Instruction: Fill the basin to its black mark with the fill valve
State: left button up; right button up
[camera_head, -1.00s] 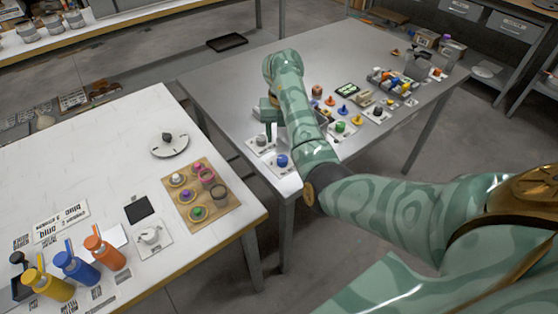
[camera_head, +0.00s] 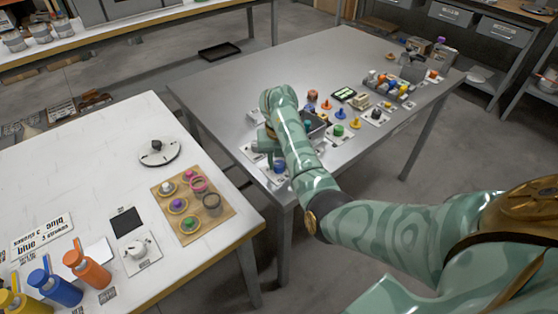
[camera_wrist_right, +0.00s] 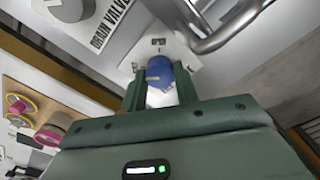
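A blue knob (camera_head: 279,166) on a white plate sits at the near left corner of the grey table; it also shows in the right wrist view (camera_wrist_right: 160,72). My right gripper (camera_head: 270,153) is over it, pointing down. In the right wrist view my gripper's two green fingers (camera_wrist_right: 160,82) stand on either side of the knob; whether they press on it is unclear. A grey knob (camera_wrist_right: 67,8) lies beside a label reading DRAIN VALVE. A bent metal pipe (camera_wrist_right: 228,30) runs near the blue knob. My left gripper is out of view.
The grey table (camera_head: 235,85) has free room at its far left. Small coloured pieces and a green knob (camera_head: 338,130) stand right of my arm. A separate white table (camera_head: 75,150) holds bottles, a wooden tray (camera_head: 228,212) and a dial.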

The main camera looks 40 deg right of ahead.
aim_at(279, 164)
jog(key=shift+a+m, duration=0.1)
jog(key=shift+m, duration=2)
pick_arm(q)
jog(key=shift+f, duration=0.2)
pick_arm(e)
jog(key=o, duration=1)
pick_arm(q)
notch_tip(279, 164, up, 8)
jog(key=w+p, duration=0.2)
jog(key=p, duration=0.5)
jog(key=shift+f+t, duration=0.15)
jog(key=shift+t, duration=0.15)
pick_arm(e)
notch_tip(279, 164, up, 16)
jog(key=shift+r, duration=0.2)
